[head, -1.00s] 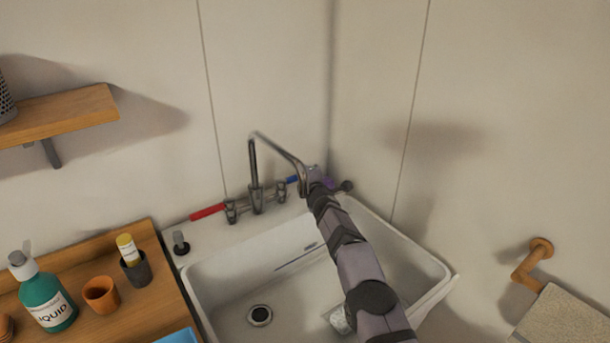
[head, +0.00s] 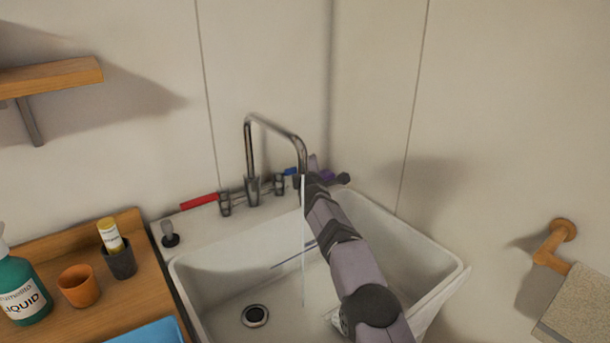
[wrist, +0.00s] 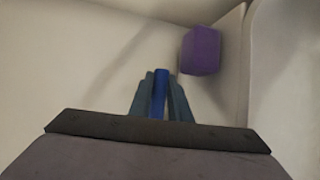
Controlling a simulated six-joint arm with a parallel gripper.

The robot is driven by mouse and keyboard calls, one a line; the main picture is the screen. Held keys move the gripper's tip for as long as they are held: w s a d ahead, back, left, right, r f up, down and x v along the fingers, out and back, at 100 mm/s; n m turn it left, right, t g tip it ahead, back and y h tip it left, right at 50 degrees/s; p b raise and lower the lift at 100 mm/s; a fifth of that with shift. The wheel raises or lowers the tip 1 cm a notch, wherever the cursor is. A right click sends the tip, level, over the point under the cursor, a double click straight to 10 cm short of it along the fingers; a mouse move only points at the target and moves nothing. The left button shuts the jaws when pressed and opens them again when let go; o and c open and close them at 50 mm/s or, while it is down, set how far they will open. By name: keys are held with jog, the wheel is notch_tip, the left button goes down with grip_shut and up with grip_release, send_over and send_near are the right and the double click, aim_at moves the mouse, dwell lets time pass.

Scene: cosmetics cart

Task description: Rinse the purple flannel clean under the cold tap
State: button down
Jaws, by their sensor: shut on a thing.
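My gripper (wrist: 157,92) is shut on the blue lever (wrist: 161,90) of the cold tap. In the head view the lever's blue end (head: 290,171) shows at the right of the tap, and my arm hides most of my gripper. A thin stream of water (head: 303,250) falls from the curved spout (head: 275,127) into the white sink (head: 225,262). A purple block-shaped thing (wrist: 201,51) lies beyond my gripper to the right in the wrist view; I cannot tell whether it is the flannel. In the head view it is mostly hidden behind my arm.
A red lever (head: 199,201) is at the tap's left. A wooden counter (head: 150,285) at left holds a green bottle (head: 22,292), an orange cup (head: 78,286) and a dark cup (head: 120,262). A towel (head: 580,308) hangs at right. The drain (head: 254,315) is uncovered.

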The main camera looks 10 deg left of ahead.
jog(key=shift+d, duration=0.1)
jog(key=c, duration=1.7)
grip_release()
jog(key=shift+o, duration=0.2)
jog(key=shift+s+b, duration=0.25)
jog(key=shift+b, duration=0.45)
jog(key=shift+s+f+b, duration=0.1)
jog(key=shift+s+b, duration=0.1)
jog(key=shift+b, duration=0.3)
jog(key=b+v, duration=0.1)
jog(key=b, duration=0.2)
jog(key=shift+s+d, duration=0.15)
jog(key=shift+s, duration=0.2)
jog(key=b+v, duration=0.2)
jog(key=b, duration=0.1)
jog(key=shift+s, duration=0.2)
jog(key=shift+r+b+v, duration=0.15)
jog(key=shift+b+v, duration=0.3)
jog(key=shift+v, duration=0.2)
jog(key=shift+r+b+v, duration=0.15)
jog(key=shift+b+v, duration=0.3)
jog(key=shift+v, duration=0.15)
